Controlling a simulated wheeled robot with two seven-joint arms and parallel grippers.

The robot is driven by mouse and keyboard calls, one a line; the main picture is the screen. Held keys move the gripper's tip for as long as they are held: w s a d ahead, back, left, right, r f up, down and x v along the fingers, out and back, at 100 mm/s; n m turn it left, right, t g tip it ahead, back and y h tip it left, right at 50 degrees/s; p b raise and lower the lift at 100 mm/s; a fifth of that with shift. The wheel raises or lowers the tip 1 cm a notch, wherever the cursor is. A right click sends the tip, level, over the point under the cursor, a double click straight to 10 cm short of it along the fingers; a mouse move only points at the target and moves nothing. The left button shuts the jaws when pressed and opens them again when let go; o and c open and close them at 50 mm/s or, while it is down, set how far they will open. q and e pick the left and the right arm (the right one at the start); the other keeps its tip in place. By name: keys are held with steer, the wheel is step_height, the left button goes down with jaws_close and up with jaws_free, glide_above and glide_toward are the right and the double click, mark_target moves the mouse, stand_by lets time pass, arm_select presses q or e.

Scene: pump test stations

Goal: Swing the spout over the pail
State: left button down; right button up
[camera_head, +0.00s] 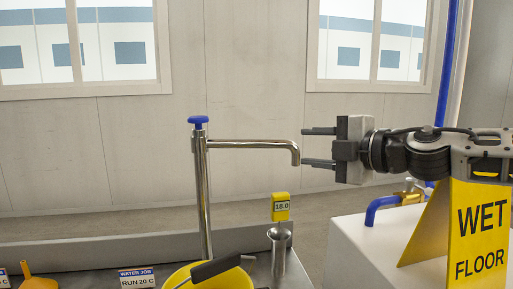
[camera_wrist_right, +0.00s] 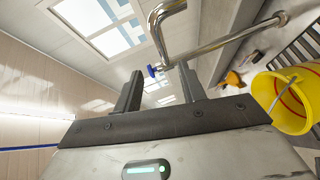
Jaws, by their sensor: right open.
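The steel spout (camera_head: 250,144) reaches right from an upright post (camera_head: 203,195) with a blue knob (camera_head: 198,120); its tip bends down. The yellow pail (camera_head: 178,279), cut off by the bottom edge, stands near the post's foot, left of the spout tip in the picture. A dark bar crosses its top. The pail also shows at the right of the wrist view (camera_wrist_right: 262,92). My right gripper (camera_head: 305,147) is open, its fingers level with the spout tip and just right of it. In the wrist view the spout (camera_wrist_right: 225,40) shows beyond the fingers; contact is unclear. My left gripper is out of view.
A steel cylinder (camera_head: 279,250) and a yellow "18.0" tag (camera_head: 281,207) stand right of the pail. An orange funnel (camera_head: 40,283) is at lower left, beside a "RUN 20 C" sign (camera_head: 137,280). A yellow wet-floor sign (camera_head: 480,235) stands on a white block (camera_head: 365,255) below my right arm.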

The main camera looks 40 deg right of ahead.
mark_target(265, 143)
steer(key=w+p, duration=0.2)
steer(key=w, duration=0.2)
steer(key=w+p, duration=0.2)
steer(key=w, duration=0.2)
steer(key=w+f+p, duration=0.1)
steer(key=w+p, duration=0.2)
steer(key=w, duration=0.1)
steer(key=shift+w+a+f, duration=0.1)
steer(key=shift+w+a, duration=0.1)
steer(key=shift+a, duration=0.2)
steer(key=shift+w+f+p, duration=0.1)
steer(key=shift+w+p, duration=0.25)
steer(key=shift+w+f+p, duration=0.2)
steer(key=shift+w+p, duration=0.1)
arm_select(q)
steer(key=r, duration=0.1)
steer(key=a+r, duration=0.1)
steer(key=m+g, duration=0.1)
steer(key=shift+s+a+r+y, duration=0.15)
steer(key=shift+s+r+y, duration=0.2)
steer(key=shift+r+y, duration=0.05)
arm_select(e)
steer(key=shift+w+f, duration=0.1)
jaws_close()
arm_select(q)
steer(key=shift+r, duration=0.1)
